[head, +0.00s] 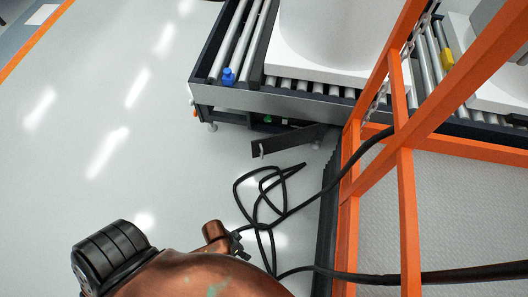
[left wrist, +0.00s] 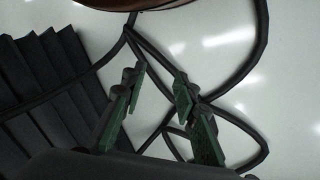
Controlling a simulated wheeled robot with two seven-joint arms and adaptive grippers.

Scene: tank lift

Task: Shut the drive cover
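The drive cover (head: 288,141) is most likely the dark flat panel with a small light handle (head: 262,150), standing out at an angle from the lower front of the roller conveyor. It looks open, and its right end is partly hidden near the lift frame. My left gripper (left wrist: 161,80) is open, its two green-padded fingers apart with nothing clearly between them. In the head view a small dark part of it shows low in the middle, beside my copper-coloured arm, well short of the cover. My right gripper is not in view.
Black cable loops (head: 268,195) lie on the floor between my arm and the cover. The orange lift frame (head: 405,200) and black bellows (head: 326,220) stand at right. The roller conveyor (head: 270,97) carries a white tank (head: 330,65). The floor at left is clear.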

